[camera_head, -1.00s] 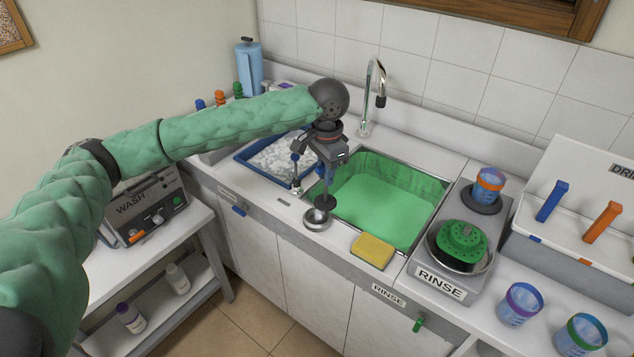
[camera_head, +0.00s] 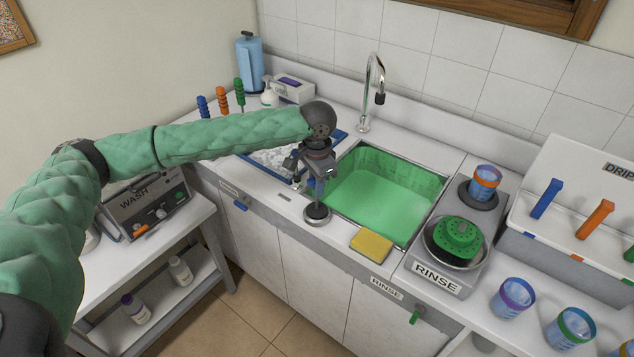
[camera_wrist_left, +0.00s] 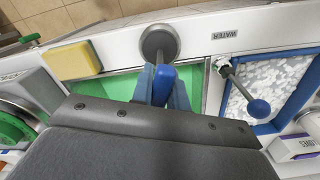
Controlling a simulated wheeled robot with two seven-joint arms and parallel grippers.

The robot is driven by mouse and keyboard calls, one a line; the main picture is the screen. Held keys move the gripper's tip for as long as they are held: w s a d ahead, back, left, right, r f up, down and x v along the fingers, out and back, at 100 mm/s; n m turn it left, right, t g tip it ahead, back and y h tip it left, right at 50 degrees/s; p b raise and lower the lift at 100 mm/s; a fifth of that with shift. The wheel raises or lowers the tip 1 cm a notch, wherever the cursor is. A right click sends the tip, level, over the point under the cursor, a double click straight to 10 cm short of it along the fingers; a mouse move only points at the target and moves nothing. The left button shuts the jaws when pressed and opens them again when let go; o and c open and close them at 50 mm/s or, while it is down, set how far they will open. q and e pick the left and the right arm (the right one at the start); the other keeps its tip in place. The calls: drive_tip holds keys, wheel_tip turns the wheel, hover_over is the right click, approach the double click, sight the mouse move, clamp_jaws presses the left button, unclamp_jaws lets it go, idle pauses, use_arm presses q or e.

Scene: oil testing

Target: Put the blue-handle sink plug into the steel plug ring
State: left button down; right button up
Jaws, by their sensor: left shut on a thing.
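My left gripper (camera_head: 317,188) points down at the sink's front left corner, shut on the blue handle of the sink plug. In the left wrist view the blue handle (camera_wrist_left: 163,83) shows between the two fingers. The plug's dark disc (camera_head: 318,210) is right over or inside the steel plug ring (camera_head: 317,221), which sits on the counter in front of the sink. The ring also shows in the left wrist view (camera_wrist_left: 160,38). I cannot tell whether the disc is fully seated. My right gripper is not in view.
The green-lined sink (camera_head: 385,195) is just behind and right. A yellow sponge (camera_head: 371,246) lies right of the ring. A water lever with a blue knob (camera_wrist_left: 258,108) stands close left of the gripper, by the blue tray (camera_wrist_left: 300,90). The tap (camera_head: 376,85) stands behind.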

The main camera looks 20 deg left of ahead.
use_arm(q)
drive_tip(key=c, duration=1.4)
unclamp_jaws()
drive_tip(key=shift+o, duration=0.2)
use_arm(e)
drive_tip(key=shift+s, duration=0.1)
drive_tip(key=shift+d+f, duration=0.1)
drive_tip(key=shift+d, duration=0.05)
